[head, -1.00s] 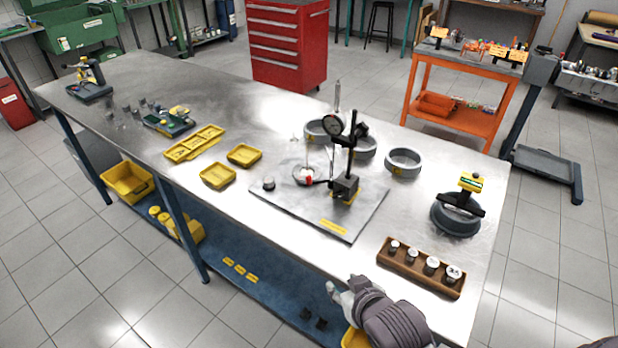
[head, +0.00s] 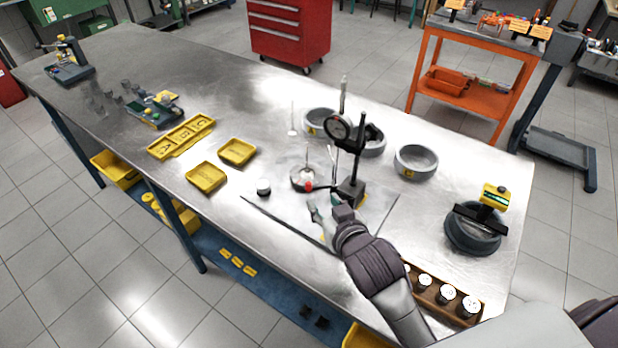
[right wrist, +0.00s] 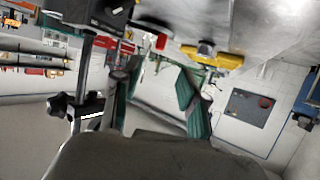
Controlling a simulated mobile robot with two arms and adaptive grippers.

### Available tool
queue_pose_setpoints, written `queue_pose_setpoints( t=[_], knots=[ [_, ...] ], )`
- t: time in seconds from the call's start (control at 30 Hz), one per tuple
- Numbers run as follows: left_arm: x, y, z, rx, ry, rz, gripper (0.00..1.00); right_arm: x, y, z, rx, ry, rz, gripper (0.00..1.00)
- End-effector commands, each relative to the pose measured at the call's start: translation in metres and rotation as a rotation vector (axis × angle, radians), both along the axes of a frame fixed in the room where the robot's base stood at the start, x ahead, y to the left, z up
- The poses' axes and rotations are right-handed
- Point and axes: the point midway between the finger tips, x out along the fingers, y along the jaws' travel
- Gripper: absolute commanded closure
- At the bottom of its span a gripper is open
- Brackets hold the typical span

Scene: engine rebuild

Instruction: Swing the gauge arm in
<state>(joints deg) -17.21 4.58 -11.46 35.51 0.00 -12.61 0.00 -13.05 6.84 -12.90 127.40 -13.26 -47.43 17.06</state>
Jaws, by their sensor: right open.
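The gauge stand has a black base block (head: 349,192) on a grey plate (head: 378,215), a black post and a dial gauge (head: 339,128) facing left. A thin arm with a red tip (head: 308,187) reaches low to the left, beside a round metal piece (head: 300,178). The red tip also shows in the right wrist view (right wrist: 161,42). My right gripper (head: 324,206) is open and empty, just in front of the base block and red tip. Its spread fingers show in the right wrist view (right wrist: 158,95). Contact with the arm cannot be told. My left gripper is out of view.
Grey rings (head: 415,163) stand behind and right. A dark round fixture (head: 472,232) and a wooden rack of pistons (head: 464,318) are at right. Yellow trays (head: 206,177) lie left, with bare bench around them.

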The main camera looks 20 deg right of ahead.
Motion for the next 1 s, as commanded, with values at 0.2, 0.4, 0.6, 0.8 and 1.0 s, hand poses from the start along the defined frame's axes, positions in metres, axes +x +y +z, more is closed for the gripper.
queue_pose_setpoints(
  t=[0.2, 0.4, 0.6, 0.8, 1.0],
  knots=[
    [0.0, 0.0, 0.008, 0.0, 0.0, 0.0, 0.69, 0.045, 0.001, -0.016, 0.0, 0.0, -0.001, 0.57],
    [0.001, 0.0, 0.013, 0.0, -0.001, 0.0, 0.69, 0.081, 0.003, -0.031, 0.0, 0.0, -0.001, 0.57],
    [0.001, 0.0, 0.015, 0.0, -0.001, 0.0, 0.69, 0.102, 0.004, -0.041, 0.0, 0.001, -0.001, 0.57],
    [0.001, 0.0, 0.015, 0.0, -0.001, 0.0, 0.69, 0.108, 0.004, -0.044, 0.001, 0.001, 0.0, 0.57],
    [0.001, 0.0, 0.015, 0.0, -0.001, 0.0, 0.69, 0.108, 0.004, -0.044, 0.001, 0.001, 0.0, 0.59]
  ],
)
